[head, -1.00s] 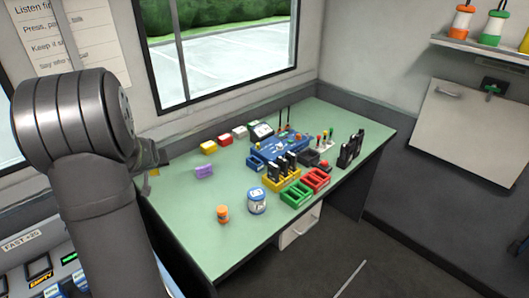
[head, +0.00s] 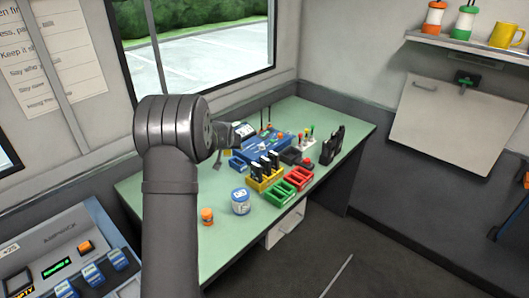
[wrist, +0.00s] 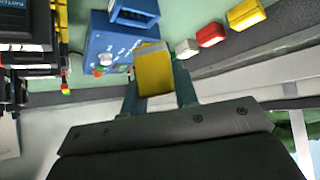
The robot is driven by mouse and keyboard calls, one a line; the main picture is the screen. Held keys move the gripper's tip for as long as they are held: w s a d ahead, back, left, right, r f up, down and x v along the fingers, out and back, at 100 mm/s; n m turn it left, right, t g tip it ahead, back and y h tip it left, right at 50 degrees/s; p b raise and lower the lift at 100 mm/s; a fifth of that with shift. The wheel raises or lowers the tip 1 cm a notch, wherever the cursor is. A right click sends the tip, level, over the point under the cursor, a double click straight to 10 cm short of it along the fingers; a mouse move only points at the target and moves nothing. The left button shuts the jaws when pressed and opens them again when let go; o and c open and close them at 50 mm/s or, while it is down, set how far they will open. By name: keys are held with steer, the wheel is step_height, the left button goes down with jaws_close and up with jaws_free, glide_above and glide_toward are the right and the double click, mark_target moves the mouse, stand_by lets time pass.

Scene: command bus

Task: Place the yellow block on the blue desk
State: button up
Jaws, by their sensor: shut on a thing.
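My gripper (wrist: 157,88) is shut on the yellow block (wrist: 153,68), which sits between its two fingers in the wrist view. In the head view my gripper (head: 222,158) is over the back part of the table, just left of the blue desk (head: 272,147), and mostly hidden by my arm. The blue desk (wrist: 103,45) lies beside and beyond the held block in the wrist view, with small knobs on it. I cannot tell the exact height of the block above it.
A white block (wrist: 186,48), a red block (wrist: 210,35) and another yellow block (wrist: 245,14) stand in a row. The green table (head: 225,255) also bears a yellow rack (head: 262,183), a green tray (head: 278,194), a white-blue jar (head: 240,203) and an orange jar (head: 207,216).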

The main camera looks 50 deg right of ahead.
glide_toward(231, 172)
steer(key=x, duration=0.5)
steer(key=shift+w+d, duration=0.15)
steer(key=shift+d, duration=0.05)
steer(key=shift+f, duration=0.15)
steer(key=o, duration=0.7)
steer(key=shift+o, duration=0.4)
steer(key=v, duration=1.1)
steer(key=shift+r, duration=0.25)
steer(key=o, duration=0.4)
steer(key=shift+s+a+r, duration=0.2)
steer(key=shift+s+a, duration=0.05)
steer(key=shift+c, duration=0.2)
